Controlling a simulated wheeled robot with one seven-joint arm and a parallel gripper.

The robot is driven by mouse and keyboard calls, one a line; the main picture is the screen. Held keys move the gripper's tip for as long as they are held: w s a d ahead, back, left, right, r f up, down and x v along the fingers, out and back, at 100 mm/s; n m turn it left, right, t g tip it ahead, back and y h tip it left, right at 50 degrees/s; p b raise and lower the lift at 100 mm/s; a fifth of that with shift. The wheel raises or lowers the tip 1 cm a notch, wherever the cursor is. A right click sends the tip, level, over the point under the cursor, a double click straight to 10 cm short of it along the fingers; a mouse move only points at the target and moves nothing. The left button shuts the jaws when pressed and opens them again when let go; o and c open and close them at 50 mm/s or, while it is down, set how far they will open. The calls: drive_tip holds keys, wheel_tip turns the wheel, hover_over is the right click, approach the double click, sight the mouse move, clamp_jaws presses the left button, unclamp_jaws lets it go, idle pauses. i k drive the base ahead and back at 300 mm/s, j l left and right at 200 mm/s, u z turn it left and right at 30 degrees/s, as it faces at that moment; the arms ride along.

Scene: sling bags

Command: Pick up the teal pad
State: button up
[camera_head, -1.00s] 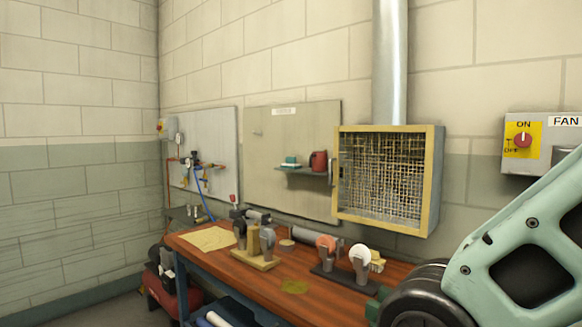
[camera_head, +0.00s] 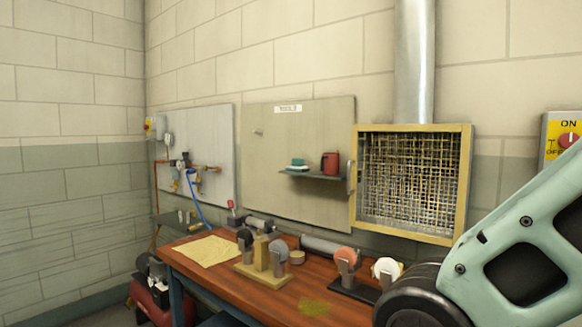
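A small teal item (camera_head: 298,162), which looks like the teal pad, lies on a narrow dark shelf (camera_head: 318,176) on the wall panel. A pale layer shows along it, and it is too small to make out more. A red container (camera_head: 330,163) stands just to its right on the same shelf, with a gap between them. My gripper is out of view. Only a pale green and black part of my arm shows at the lower right, well apart from the shelf.
A wooden workbench (camera_head: 235,283) stands below the shelf. It bears several upright tools on stands, a yellow sheet (camera_head: 205,250) and a grey cylinder (camera_head: 320,245). A yellow-framed mesh box (camera_head: 412,232) juts from the wall right of the shelf. A red machine (camera_head: 155,300) sits left of the bench.

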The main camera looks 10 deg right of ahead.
sight(297, 165)
drive_tip(key=i+j+z, duration=0.1)
drive_tip(key=i+j, duration=0.65)
drive_tip(key=j, duration=0.2)
drive_tip(key=i+j+z, duration=0.15)
drive_tip(key=i+j, duration=0.55)
drive_tip(key=j, duration=0.25)
drive_tip(key=z, duration=0.05)
